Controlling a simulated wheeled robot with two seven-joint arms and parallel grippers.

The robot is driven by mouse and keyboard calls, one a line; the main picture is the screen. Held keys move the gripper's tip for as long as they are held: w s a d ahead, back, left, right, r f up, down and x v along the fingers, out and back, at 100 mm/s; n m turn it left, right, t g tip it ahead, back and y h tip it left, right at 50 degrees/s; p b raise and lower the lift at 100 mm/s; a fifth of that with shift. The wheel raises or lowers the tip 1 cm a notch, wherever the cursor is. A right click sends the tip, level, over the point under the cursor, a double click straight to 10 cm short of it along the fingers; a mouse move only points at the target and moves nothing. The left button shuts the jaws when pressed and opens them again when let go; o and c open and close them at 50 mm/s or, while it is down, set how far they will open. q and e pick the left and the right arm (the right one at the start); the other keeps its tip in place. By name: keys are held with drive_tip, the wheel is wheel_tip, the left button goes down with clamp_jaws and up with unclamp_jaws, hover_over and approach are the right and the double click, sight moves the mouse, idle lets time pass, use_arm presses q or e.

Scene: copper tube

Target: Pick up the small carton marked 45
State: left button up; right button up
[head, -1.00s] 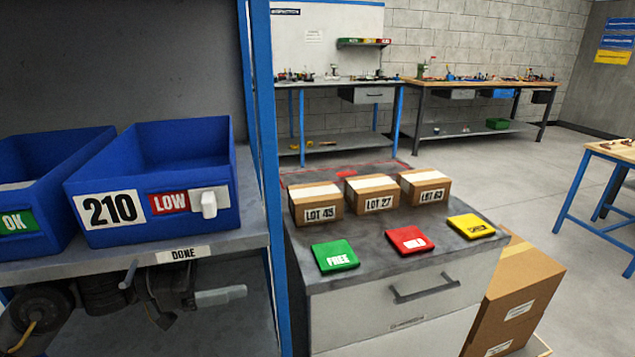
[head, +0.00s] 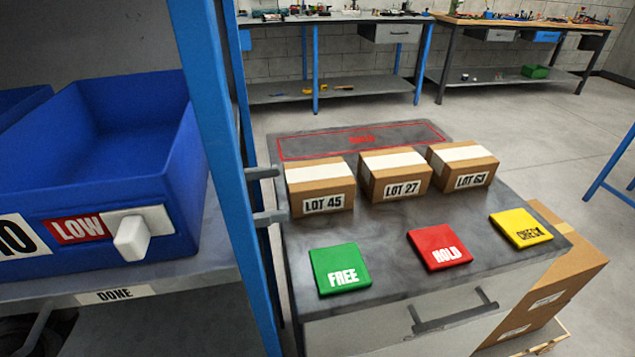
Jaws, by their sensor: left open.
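The small carton marked LOT 45 (head: 320,188) is a brown box with white tape on top. It stands upright at the left end of a row of cartons on the dark cabinet top (head: 385,262). My left gripper (head: 283,194) shows as two grey fingers reaching out from behind the blue post. They are apart, empty, and point at the carton's left side. One finger is near its back left, the other near its front left corner. I cannot tell whether they touch it. The rest of this gripper is hidden by the post. My right gripper is not in view.
Cartons LOT 27 (head: 395,177) and LOT 63 (head: 463,166) stand to the right. Green FREE (head: 340,268), red HOLD (head: 439,247) and yellow CHECK (head: 521,229) plates lie in front. A red-outlined area (head: 362,138) behind is empty. The blue post (head: 215,150) and blue bin (head: 110,170) are at left.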

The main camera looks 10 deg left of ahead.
sight(305, 190)
use_arm(q)
drive_tip(key=shift+s+x, duration=0.2)
drive_tip(key=shift+x, duration=3.2)
drive_tip(key=shift+f, duration=0.1)
drive_tip(key=shift+c, duration=0.3)
drive_tip(key=c, duration=1.2)
